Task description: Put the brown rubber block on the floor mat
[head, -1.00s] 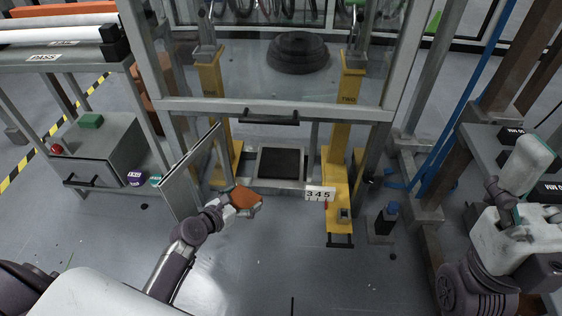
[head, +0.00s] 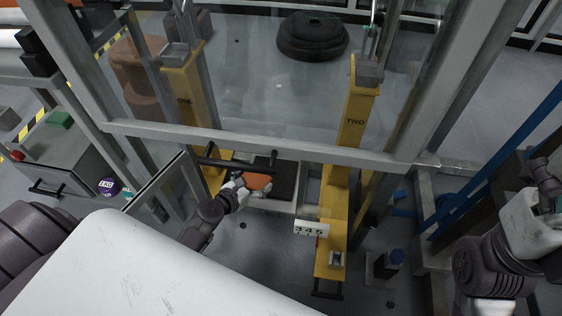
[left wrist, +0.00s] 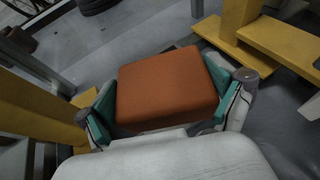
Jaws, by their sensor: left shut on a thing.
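The brown rubber block (left wrist: 167,88) is an orange-brown slab that fills the middle of the left wrist view. My left gripper (left wrist: 168,100) is shut on it, with a teal-padded finger on each side. In the head view the block (head: 257,181) and the left gripper (head: 247,186) are low in the frame's opening, over the left part of a dark mat (head: 286,180) in a pale tray-like border. I cannot tell whether the block touches the mat. My right arm shows at the right edge; its fingertips are not clearly visible.
Yellow posts marked ONE (head: 185,95) and TWO (head: 355,125) flank the mat. A grey crossbar (head: 300,148) with a black handle (head: 237,166) is above the gripper. An open door panel (head: 160,180) stands left.

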